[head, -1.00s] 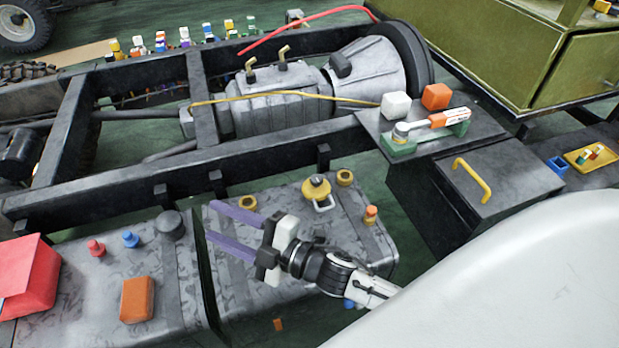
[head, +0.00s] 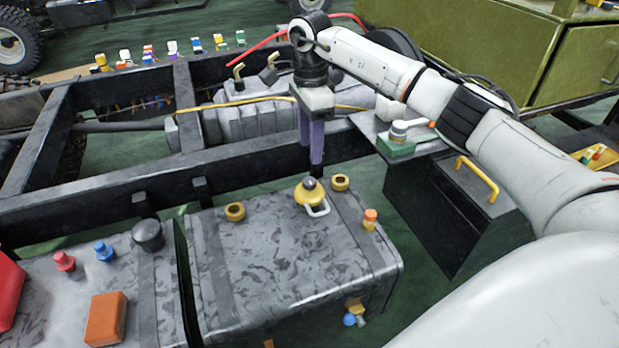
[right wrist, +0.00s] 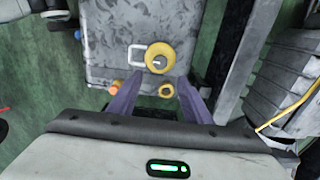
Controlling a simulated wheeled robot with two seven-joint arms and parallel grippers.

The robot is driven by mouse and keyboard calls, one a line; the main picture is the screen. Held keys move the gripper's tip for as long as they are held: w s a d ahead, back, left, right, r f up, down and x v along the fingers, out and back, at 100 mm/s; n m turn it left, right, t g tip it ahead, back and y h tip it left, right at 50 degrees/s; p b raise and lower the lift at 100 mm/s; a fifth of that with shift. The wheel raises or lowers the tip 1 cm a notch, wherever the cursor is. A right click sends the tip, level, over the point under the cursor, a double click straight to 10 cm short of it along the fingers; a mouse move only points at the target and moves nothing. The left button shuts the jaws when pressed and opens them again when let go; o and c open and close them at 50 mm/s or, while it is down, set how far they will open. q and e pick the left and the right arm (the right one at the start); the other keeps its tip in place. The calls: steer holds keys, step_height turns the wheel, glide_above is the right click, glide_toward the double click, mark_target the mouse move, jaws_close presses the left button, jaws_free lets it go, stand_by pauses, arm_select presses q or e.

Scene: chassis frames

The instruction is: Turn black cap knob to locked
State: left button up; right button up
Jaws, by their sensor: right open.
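A black round cap (head: 148,235) stands upright on the left grey tank (head: 172,300), near its right back corner. A yellow cap (head: 309,194) with a dark top knob and a pale loop handle sits on the right grey tank (head: 255,275); it also shows in the right wrist view (right wrist: 160,57). My right gripper (head: 311,162) is open and points down, with its purple fingers just behind and above the yellow cap. In the right wrist view its fingers (right wrist: 160,82) are apart with nothing held, and the yellow cap lies just beyond them. My left gripper is not in view.
Two yellow rings (head: 235,211) (head: 340,182) and an orange plug (head: 370,218) are on the right tank. Red (head: 64,261) and blue (head: 103,251) knobs and an orange block (head: 106,318) are on the left tank. The dark frame rail (head: 130,190) runs behind.

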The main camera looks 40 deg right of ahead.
mark_target(310, 181)
step_height(310, 181, down, 10)
steer(key=shift+a+r, duration=0.1)
stand_by(0.4)
steer(key=c, duration=1.1)
